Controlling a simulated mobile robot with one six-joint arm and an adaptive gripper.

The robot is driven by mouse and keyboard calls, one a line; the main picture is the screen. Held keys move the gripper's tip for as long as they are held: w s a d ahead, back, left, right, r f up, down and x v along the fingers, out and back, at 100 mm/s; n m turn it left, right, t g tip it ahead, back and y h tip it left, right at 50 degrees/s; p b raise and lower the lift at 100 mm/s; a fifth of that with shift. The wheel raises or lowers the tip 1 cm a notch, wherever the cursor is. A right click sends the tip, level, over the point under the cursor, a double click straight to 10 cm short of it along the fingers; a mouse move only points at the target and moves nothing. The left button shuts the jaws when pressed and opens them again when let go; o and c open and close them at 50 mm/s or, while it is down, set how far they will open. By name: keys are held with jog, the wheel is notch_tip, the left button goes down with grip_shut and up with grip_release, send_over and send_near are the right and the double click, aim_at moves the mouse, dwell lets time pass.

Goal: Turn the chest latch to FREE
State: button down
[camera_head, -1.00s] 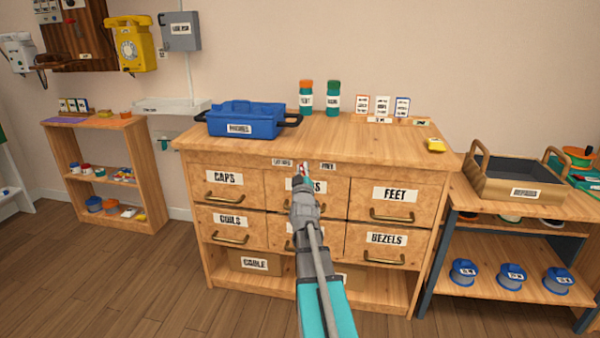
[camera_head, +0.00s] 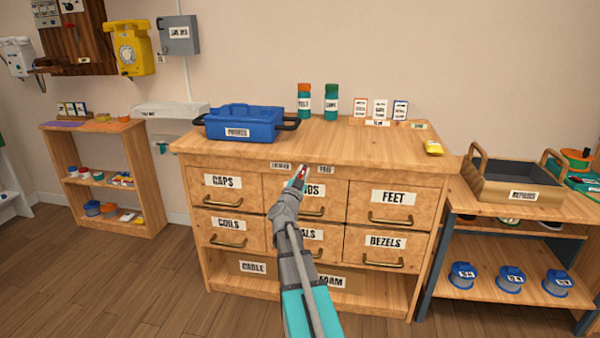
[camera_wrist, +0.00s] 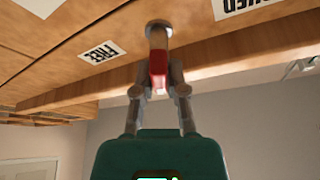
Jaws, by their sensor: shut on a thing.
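The drawer chest (camera_head: 350,140) stands in the middle of the head view. Its latch is on the front rail under the top, between the LOCKED label (camera_head: 280,166) and the FREE label (camera_head: 326,169). In the wrist view the latch (camera_wrist: 158,42) has a round grey base and a short lever with a red part. My gripper (camera_wrist: 158,74) is shut on this lever, one finger on each side. In the head view my gripper (camera_head: 298,181) comes from below and hides most of the latch. The wrist view shows the FREE label (camera_wrist: 101,52) left of the latch.
A blue tote (camera_head: 240,122) and two green bottles (camera_head: 304,102) stand on the chest top. A wooden tray (camera_head: 515,180) sits on the shelf unit at right. A low shelf (camera_head: 110,180) stands at left. Drawer handles project below the latch. The floor in front is bare.

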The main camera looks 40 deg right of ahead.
jog(key=m+g, duration=0.1)
jog(key=m, duration=0.1)
jog(key=m+g+p, duration=0.1)
jog(key=m, duration=0.2)
jog(key=shift+w+d+f, duration=0.1)
jog(key=shift+w+f, duration=0.05)
jog(key=shift+m, duration=0.3)
jog(key=c, duration=1)
grip_release()
jog(key=shift+f, duration=0.15)
jog(key=shift+o, duration=0.2)
